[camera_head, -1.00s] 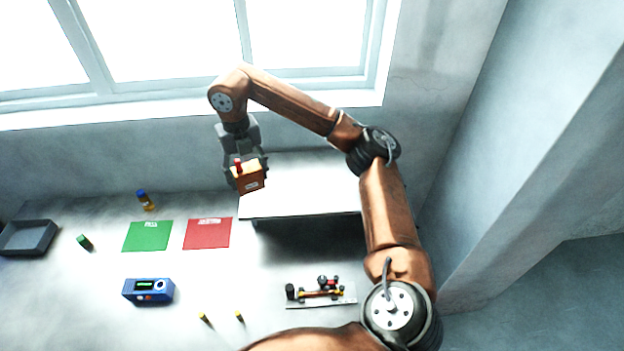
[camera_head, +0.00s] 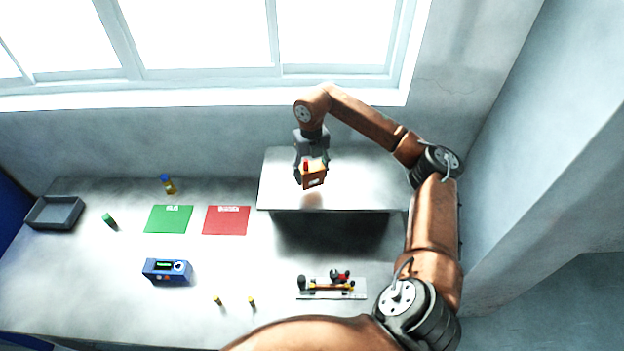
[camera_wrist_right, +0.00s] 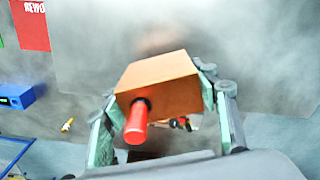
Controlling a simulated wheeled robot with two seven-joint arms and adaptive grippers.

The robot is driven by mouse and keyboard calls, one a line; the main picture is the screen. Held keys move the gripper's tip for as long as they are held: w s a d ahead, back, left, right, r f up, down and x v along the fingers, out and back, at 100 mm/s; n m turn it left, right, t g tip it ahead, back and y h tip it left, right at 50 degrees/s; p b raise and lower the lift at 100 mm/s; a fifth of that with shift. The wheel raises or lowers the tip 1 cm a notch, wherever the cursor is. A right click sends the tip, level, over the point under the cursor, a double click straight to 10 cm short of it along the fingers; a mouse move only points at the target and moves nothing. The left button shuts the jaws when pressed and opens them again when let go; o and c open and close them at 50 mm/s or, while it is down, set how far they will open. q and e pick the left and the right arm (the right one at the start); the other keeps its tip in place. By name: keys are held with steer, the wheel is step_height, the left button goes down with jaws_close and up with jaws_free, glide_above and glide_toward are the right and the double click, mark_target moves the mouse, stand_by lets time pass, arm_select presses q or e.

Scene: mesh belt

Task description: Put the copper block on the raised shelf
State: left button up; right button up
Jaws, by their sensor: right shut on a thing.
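The copper block (camera_head: 313,179), an orange-brown box with a red peg on it, is held by my right gripper (camera_head: 311,168). In the right wrist view the block (camera_wrist_right: 160,78) sits between the two fingers of the gripper (camera_wrist_right: 160,110), with the red peg pointing toward the camera. The raised shelf (camera_head: 358,180) is a pale flat board standing above the table. The block is over the left part of the shelf, and a soft reddish patch shows on the board just below it. A gap seems to remain between block and shelf. My left gripper is not in view.
Green (camera_head: 168,219) and red (camera_head: 227,220) mats lie left of the shelf. A plate with small parts (camera_head: 332,290) lies in front of the shelf.

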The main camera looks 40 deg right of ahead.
mark_target(312, 180)
step_height(312, 180, down, 2)
steer(key=shift+s+d+f+p, duration=0.1)
steer(key=shift+f+p, duration=0.15)
steer(key=shift+p, duration=0.25)
steer(key=shift+f, duration=0.35)
steer(key=shift+f, duration=0.15)
steer(key=o, duration=1.5)
